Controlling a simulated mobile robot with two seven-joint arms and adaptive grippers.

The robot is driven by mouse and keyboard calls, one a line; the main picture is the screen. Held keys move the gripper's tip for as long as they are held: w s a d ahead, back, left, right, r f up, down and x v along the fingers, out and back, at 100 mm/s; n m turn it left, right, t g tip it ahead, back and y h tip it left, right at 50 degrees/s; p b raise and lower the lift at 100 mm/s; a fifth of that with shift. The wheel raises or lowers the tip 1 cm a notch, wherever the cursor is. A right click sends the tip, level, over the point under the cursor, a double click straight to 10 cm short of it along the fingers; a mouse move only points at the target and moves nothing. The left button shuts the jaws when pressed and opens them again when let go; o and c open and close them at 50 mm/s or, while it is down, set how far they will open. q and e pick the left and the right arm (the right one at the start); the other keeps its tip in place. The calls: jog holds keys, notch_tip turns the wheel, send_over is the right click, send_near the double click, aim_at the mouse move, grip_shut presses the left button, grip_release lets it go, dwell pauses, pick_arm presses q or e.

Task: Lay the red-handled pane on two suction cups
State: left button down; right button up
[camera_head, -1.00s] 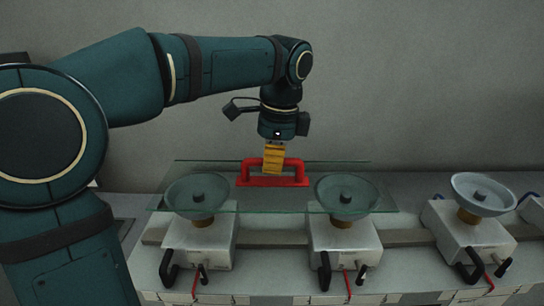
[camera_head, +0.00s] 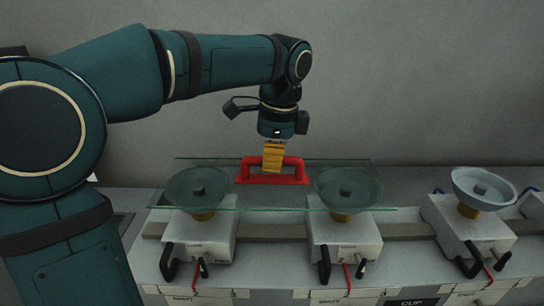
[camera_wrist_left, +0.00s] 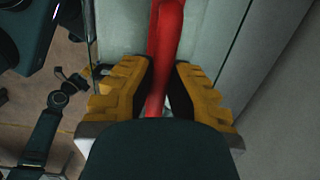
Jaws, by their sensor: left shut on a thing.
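My left gripper (camera_head: 273,157) is shut on the red handle (camera_head: 244,171) of a clear glass pane (camera_head: 270,198). In the left wrist view the yellow fingers (camera_wrist_left: 158,90) stand on both sides of the red bar (camera_wrist_left: 168,50). The pane is about level and spans over two grey suction cups, the left cup (camera_head: 185,191) and the middle cup (camera_head: 360,190), which show through the glass. Whether the pane touches the cups I cannot tell. My right gripper is not in view.
A third suction cup (camera_head: 484,188) stands bare to the right on its own white block (camera_head: 468,231). Black levers (camera_head: 324,266) and red hoses stick out at the front of the blocks. A grey wall (camera_head: 430,90) rises behind the bench.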

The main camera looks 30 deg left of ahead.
pick_arm(q)
jog(key=shift+f, duration=0.2)
dwell(0.5)
jog(key=c, duration=1)
grip_release()
jog(key=shift+c, duration=0.2)
jog(key=shift+f, duration=0.1)
notch_tip(320, 180, up, 12)
jog(key=d, duration=0.1)
jog(key=shift+w+d, duration=0.15)
jog(key=shift+w, duration=0.15)
